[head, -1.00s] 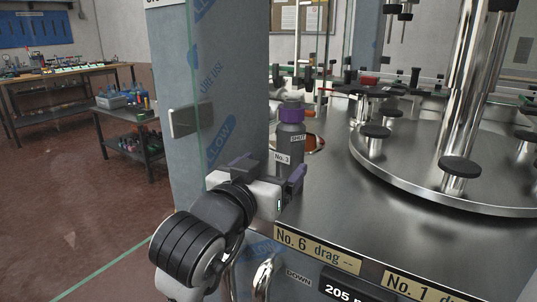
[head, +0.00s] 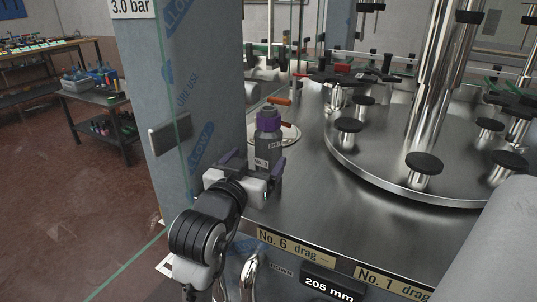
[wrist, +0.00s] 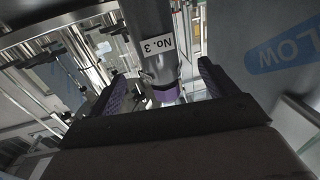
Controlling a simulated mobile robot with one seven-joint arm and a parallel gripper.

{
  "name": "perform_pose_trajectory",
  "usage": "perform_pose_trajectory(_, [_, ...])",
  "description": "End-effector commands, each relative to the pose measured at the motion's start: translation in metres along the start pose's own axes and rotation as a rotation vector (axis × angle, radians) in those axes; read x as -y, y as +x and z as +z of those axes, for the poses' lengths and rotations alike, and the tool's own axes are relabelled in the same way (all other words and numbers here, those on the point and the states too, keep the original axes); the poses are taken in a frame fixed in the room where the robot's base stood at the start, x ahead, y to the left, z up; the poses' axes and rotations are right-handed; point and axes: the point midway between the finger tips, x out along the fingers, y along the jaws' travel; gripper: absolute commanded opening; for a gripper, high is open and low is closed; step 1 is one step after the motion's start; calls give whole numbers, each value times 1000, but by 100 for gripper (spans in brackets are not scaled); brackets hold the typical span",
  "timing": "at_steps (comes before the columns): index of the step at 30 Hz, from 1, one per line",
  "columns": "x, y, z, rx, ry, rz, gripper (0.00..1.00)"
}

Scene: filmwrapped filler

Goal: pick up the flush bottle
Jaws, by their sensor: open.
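The flush bottle (head: 268,142) is grey with a purple cap and a "No. 3" label. It stands upright on the metal deck near the blue-filmed post. In the wrist view the bottle (wrist: 150,35) appears upside down, with its purple neck (wrist: 166,94) between the fingers. My gripper (head: 256,166) is open, on the near side of the bottle at about its lower half. In the wrist view my gripper (wrist: 163,92) has one finger on each side of the bottle, with gaps showing. I cannot tell whether either finger touches it.
The blue-filmed post (head: 190,90) rises close at the left of my gripper. A round steel turntable (head: 430,150) with black-topped pedestals fills the right of the deck. An orange-handled part (head: 279,100) lies behind the bottle. Bare deck (head: 310,200) lies to the right.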

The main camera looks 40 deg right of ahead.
Motion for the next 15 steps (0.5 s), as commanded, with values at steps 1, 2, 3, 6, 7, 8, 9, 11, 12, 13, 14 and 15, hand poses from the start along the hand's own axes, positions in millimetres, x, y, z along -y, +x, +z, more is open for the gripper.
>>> perform_pose_trajectory(1, [-2,11,0,3,0,4,84])
perform_pose_trajectory(2, [-1,17,0,2,0,3,84])
perform_pose_trajectory(3, [-1,23,0,2,0,2,84])
perform_pose_trajectory(6, [-1,34,1,1,1,2,84])
perform_pose_trajectory(7, [-1,36,1,1,1,2,84])
perform_pose_trajectory(8, [-1,38,1,1,2,2,84])
perform_pose_trajectory(9, [-1,39,1,1,2,1,84])
perform_pose_trajectory(11, [-1,43,0,1,1,1,84])
perform_pose_trajectory(12, [-2,47,-1,1,1,2,84])
perform_pose_trajectory(13, [-2,51,-2,1,1,2,84])
perform_pose_trajectory(14, [-2,56,-3,3,1,3,84])
perform_pose_trajectory(15, [-3,62,-4,2,1,2,84])
